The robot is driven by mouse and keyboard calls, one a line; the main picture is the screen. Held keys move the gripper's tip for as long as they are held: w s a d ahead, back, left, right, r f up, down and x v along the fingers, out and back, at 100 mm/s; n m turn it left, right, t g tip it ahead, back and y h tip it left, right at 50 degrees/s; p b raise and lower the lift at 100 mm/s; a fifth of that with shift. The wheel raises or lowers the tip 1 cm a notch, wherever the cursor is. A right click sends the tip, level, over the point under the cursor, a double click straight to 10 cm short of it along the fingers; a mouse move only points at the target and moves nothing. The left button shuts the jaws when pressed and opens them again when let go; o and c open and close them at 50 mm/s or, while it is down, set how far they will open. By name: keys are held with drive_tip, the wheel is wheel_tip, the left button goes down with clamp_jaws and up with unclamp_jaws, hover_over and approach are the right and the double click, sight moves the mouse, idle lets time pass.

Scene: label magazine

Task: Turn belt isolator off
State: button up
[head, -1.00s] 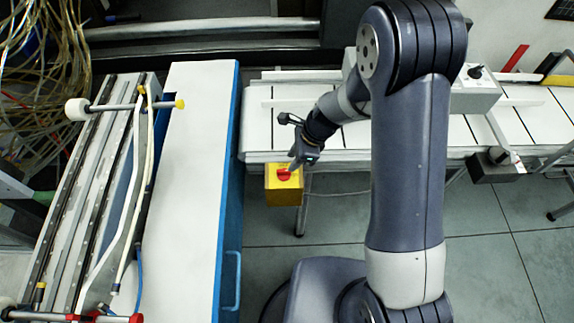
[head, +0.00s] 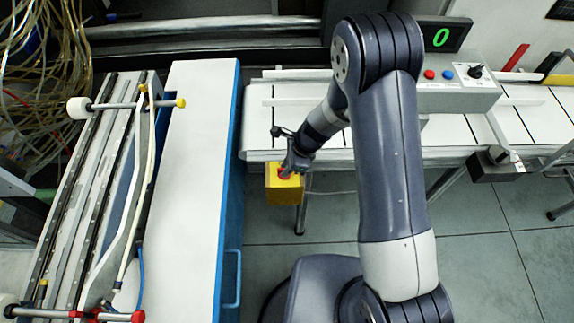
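The belt isolator is a yellow box (head: 284,191) with a red rotary handle (head: 283,173) on its top face. It sits at the near left end of the white conveyor, below the belt's edge. My gripper (head: 288,170) is right at the red handle and covers most of it. Only small bits of red show around the fingertips. The fingers are too small and too hidden to tell whether they are open or shut on the handle. The handle's angle cannot be read.
The white slatted conveyor (head: 343,138) runs behind the isolator. A control box (head: 455,92) with red and blue buttons and a black knob stands on it, beside a display (head: 444,35) showing a green 0. A white-topped blue cabinet (head: 200,150) stands close left of the isolator.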

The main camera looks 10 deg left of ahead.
clamp_jaws()
drive_tip(key=n+b, duration=0.1)
drive_tip(key=n, duration=0.1)
drive_tip(key=n+g+b, duration=0.1)
drive_tip(key=n, duration=0.1)
drive_tip(key=shift+w+a+f+h, duration=0.1)
drive_tip(key=shift+w+f+h, duration=0.05)
drive_tip(key=shift+h, duration=0.15)
drive_tip(key=n+b, duration=0.1)
drive_tip(key=n, duration=0.1)
drive_tip(key=n+g+h+b, duration=0.1)
drive_tip(key=n, duration=0.1)
drive_tip(key=shift+w+a+n+g+b, duration=0.1)
drive_tip(key=shift+a+n+g+b, duration=0.05)
drive_tip(key=shift+n+g+b, duration=0.2)
drive_tip(key=n+h+b, duration=0.1)
drive_tip(key=n, duration=0.1)
drive_tip(key=n+g+b, duration=0.1)
drive_tip(key=n, duration=0.1)
drive_tip(key=shift+a+h, duration=0.15)
drive_tip(key=shift+h, duration=0.25)
drive_tip(key=n+h, duration=0.1)
drive_tip(key=n, duration=0.1)
drive_tip(key=n+b, duration=0.1)
drive_tip(key=n, duration=0.2)
drive_tip(key=shift+a+h, duration=0.15)
drive_tip(key=shift+h, duration=0.25)
drive_tip(key=shift+o, duration=1.8)
unclamp_jaws()
